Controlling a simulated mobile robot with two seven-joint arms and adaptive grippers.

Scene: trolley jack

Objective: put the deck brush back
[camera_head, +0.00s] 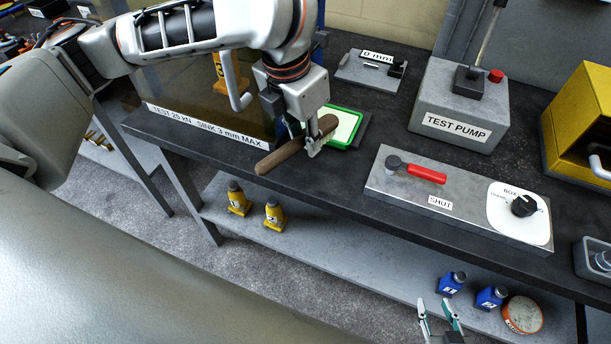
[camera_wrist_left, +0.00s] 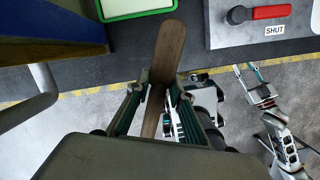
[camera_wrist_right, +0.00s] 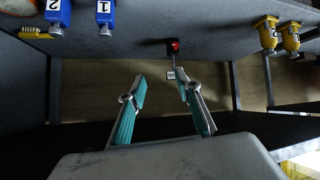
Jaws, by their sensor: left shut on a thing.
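My left gripper (camera_head: 313,143) is shut on a brown wooden bar with a rounded end, which I take to be the deck brush (camera_head: 280,157). It is held at a slant above the front edge of the workbench (camera_head: 340,185). In the left wrist view the brush (camera_wrist_left: 170,50) runs lengthwise between the fingers (camera_wrist_left: 155,95); no bristles show. My right gripper (camera_head: 440,318) is low in front of the bench. In the right wrist view its fingers (camera_wrist_right: 162,82) are apart and empty, facing the lower shelf (camera_wrist_right: 140,50).
A green-rimmed tray (camera_head: 355,115) lies just behind the brush. The test pump (camera_head: 460,105) and the panel with a red lever (camera_head: 395,185) stand to the right. Yellow bottle jacks (camera_head: 238,200), blue bottles (camera_head: 452,283) and a round tin (camera_head: 522,315) are on the lower shelf.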

